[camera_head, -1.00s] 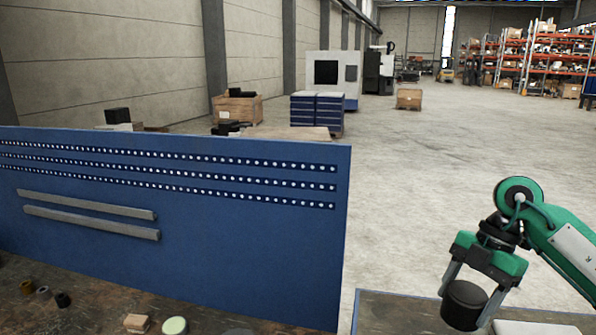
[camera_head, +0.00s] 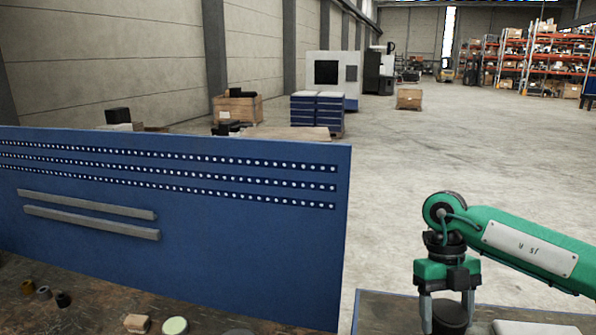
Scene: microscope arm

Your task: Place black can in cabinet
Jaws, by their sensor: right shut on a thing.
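The black can (camera_head: 450,314) is a short dark cylinder at the bottom right of the head view. My right gripper (camera_head: 448,308) has its two grey fingers on either side of the can and is shut on it. The gripper points down, and the can looks upright. The can's lower part lies near the picture's bottom edge. My left gripper is not in view. No cabinet that I can tell for sure shows near the gripper.
A blue perforated panel (camera_head: 250,260) stands at the back of a dark workbench (camera_head: 80,308). On the bench are a small wooden block (camera_head: 137,323) and a round pale green-topped thing (camera_head: 175,325). A second surface (camera_head: 385,315) lies below the gripper. Open floor lies beyond.

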